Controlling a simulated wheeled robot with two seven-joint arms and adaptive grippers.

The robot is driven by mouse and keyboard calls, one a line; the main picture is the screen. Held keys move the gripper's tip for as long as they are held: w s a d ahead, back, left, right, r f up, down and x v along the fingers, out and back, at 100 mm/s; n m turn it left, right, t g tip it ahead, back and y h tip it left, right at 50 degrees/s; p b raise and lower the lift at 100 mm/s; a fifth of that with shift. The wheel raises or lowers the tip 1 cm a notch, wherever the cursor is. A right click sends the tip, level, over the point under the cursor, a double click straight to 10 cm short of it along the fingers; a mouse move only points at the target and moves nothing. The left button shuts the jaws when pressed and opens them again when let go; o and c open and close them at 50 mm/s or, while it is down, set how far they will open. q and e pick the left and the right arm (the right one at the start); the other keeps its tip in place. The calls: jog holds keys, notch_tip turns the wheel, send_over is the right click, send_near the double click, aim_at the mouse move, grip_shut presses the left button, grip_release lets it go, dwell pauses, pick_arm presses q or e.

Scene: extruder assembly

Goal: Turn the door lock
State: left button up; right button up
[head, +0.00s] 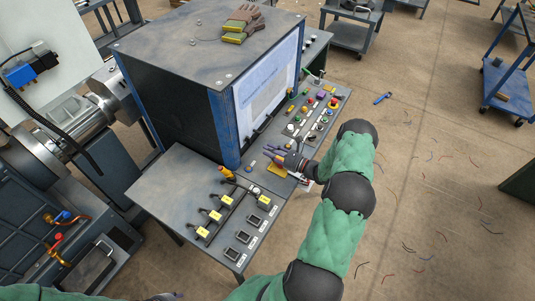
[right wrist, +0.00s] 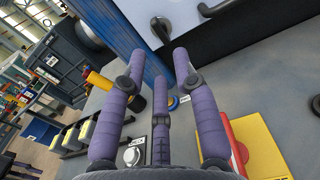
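The door lock's label is too small to read, so I cannot tell for sure which control it is. A pale round knob (right wrist: 130,155) with a small label sits on the grey panel in the right wrist view, below and between my fingers. A blue-ringed control (right wrist: 174,103) with a label lies farther up, just beyond the middle finger. My right gripper (head: 284,161) hovers over the panel beside the blue cabinet. In the right wrist view its purple fingers (right wrist: 114,75) are spread, with nothing between them. Only a dark sliver, possibly my left gripper, shows at the head view's bottom edge.
A red button on a yellow plate (right wrist: 262,150) is close to the right finger. The cabinet (head: 185,110) rises behind the panel. A yellow-and-black upright part (head: 227,174) and several yellow-tagged switches stand left of the gripper. Coloured buttons (head: 318,112) lie farther along the console.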

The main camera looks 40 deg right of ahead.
aim_at(248, 140)
jog(key=b+x, duration=0.1)
jog(key=x, duration=0.7)
dwell(0.4)
jog(key=shift+w+f, duration=0.1)
jog(key=shift+w, duration=0.05)
grip_shut()
jog(key=shift+d, duration=0.1)
